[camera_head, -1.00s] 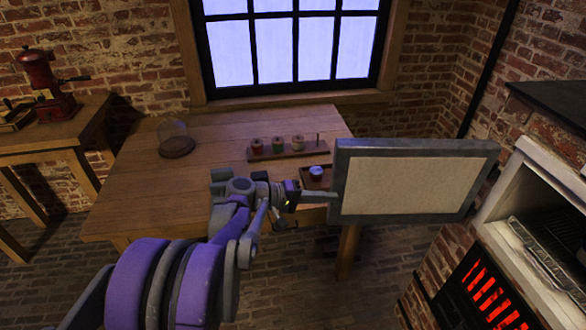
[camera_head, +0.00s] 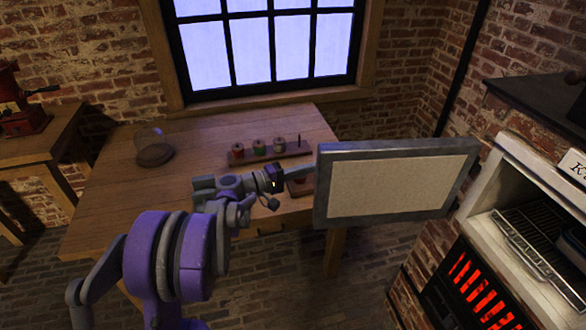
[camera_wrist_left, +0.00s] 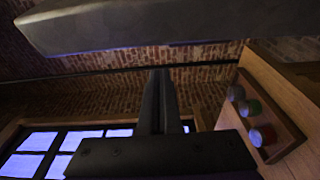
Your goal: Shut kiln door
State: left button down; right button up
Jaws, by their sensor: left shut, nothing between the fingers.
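The kiln door (camera_head: 395,186), a pale panel in a grey metal frame, stands wide open to the left of the kiln (camera_head: 508,215). The kiln's upper chamber is open to view, with a wire rack (camera_head: 535,245) inside. My left gripper (camera_head: 314,167) is shut and empty, its tips at the door's free left edge in the head view; whether they touch it is unclear. In the left wrist view the shut fingers (camera_wrist_left: 158,78) point up just below a grey slab, the door's edge (camera_wrist_left: 150,22). My right gripper is not in view.
The wooden table (camera_head: 120,200) behind my arm holds a glass dome (camera_head: 154,147) and a rack of several jars (camera_head: 260,148). A small tray (camera_head: 300,187) is partly hidden by my gripper. Glowing red bars (camera_head: 475,290) show below the chamber.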

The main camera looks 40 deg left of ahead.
pick_arm(q)
jog(key=shift+s+d, duration=0.5)
jog(key=shift+s, duration=0.2)
jog(key=shift+s+d, duration=0.45)
jog(key=shift+s, duration=0.2)
jog(key=shift+s, duration=0.15)
